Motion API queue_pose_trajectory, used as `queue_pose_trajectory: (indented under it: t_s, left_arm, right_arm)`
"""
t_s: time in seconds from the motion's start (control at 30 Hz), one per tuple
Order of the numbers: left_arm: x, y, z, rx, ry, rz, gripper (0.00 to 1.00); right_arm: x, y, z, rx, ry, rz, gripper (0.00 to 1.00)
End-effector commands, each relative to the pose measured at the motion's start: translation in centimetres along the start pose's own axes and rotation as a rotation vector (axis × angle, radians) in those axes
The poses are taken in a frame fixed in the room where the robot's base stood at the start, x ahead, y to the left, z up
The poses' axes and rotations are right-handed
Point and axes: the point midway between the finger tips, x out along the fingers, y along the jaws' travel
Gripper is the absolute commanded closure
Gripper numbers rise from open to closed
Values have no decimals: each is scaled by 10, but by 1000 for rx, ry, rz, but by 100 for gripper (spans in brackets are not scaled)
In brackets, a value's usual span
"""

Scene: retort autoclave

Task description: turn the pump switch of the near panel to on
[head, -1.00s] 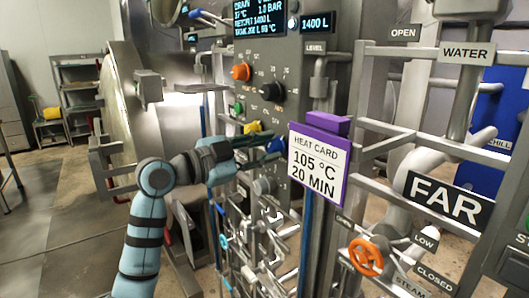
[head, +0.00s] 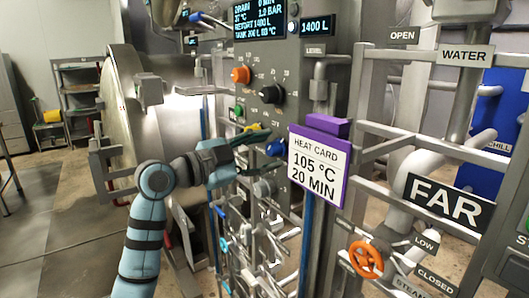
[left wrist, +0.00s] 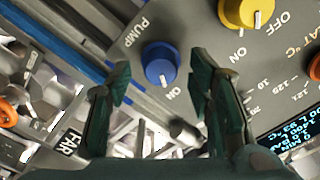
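The pump switch is a blue knob (head: 276,148) low on the near panel, beside the purple-framed heat card. In the left wrist view the same blue knob (left wrist: 160,60) sits below the PUMP label, and its white mark points down in the picture towards the ON label. Its OFF label is not visible. My left gripper (head: 262,139) is at the panel by the knob. In the left wrist view its two green fingers (left wrist: 160,84) are spread apart, one on each side of the knob, with visible gaps. My right gripper is out of view.
A yellow knob (left wrist: 242,12) with OFF and ON labels is close to the pump knob. An orange knob (head: 241,75) and a black knob (head: 271,94) are higher on the panel. The heat card (head: 318,168) stands just right of the gripper.

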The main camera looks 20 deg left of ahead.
Motion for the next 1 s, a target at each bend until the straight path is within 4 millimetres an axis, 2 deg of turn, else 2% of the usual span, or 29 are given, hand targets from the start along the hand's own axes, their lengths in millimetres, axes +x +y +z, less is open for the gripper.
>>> queue_pose_trajectory:
  t_s: [0.13,0.23,0.5,0.6,0.73,1.0]
  left_arm:
    - [-3,0,0,1,0,-1,53]
    - [-16,-1,1,3,-3,-3,53]
    - [-91,0,2,6,-9,0,53]
    - [-109,1,2,5,-7,1,53]
    - [-120,1,0,1,-2,1,53]
    - [-121,1,-1,0,0,0,53]
  right_arm:
    - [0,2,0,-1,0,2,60]
    - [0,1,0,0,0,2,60]
    - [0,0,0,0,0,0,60]
    - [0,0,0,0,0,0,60]
    - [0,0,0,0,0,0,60]
    - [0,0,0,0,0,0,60]
